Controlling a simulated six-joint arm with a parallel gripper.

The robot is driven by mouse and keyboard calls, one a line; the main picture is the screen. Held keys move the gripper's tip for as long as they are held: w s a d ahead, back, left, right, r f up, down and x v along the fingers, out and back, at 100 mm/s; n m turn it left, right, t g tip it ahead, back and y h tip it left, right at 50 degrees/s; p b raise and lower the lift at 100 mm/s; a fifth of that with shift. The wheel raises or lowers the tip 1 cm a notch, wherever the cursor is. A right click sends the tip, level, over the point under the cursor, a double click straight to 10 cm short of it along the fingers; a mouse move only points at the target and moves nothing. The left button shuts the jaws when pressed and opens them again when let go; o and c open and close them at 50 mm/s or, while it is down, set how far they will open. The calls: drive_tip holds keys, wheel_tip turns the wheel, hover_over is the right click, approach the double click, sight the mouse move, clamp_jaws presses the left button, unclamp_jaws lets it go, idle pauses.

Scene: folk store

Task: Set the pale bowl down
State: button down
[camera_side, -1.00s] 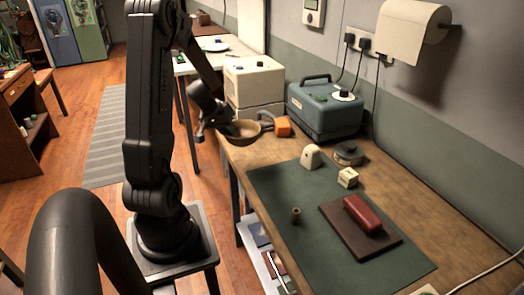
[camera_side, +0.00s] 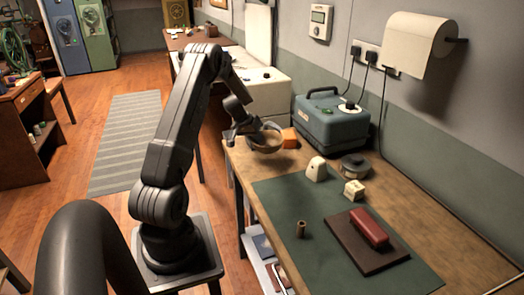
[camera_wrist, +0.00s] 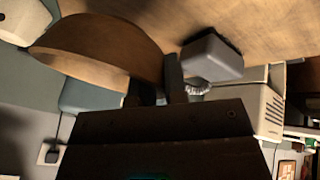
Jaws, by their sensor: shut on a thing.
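The bowl (camera_side: 266,142), tan and wood-like, is at the far end of the workbench in the side view. My gripper (camera_side: 246,132) is shut on its left rim. The bowl is over or on the bench top; I cannot tell whether its base touches. In the wrist view the bowl (camera_wrist: 98,45) fills the upper left, seen from its side, with my gripper's dark fingers (camera_wrist: 158,85) at its edge.
A blue machine (camera_side: 330,117) and a cream box (camera_side: 262,92) stand behind. A green mat (camera_side: 275,205) carries a brown board (camera_side: 378,258), red block (camera_side: 369,228) and small cylinder (camera_side: 301,229).

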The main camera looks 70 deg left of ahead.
sight(267, 144)
drive_tip(key=shift+w+d+f, duration=0.15)
drive_tip(key=shift+w+f, duration=0.25)
drive_tip(key=shift+w, duration=0.2)
drive_tip(key=shift+w+d+f, duration=0.1)
drive_tip(key=shift+w+f, duration=0.25)
drive_tip(key=shift+w, duration=0.25)
drive_tip(key=shift+f, duration=1.95)
drive_tip(key=shift+f, duration=0.1)
drive_tip(key=c, duration=1.1)
unclamp_jaws()
drive_tip(key=shift+c, duration=0.2)
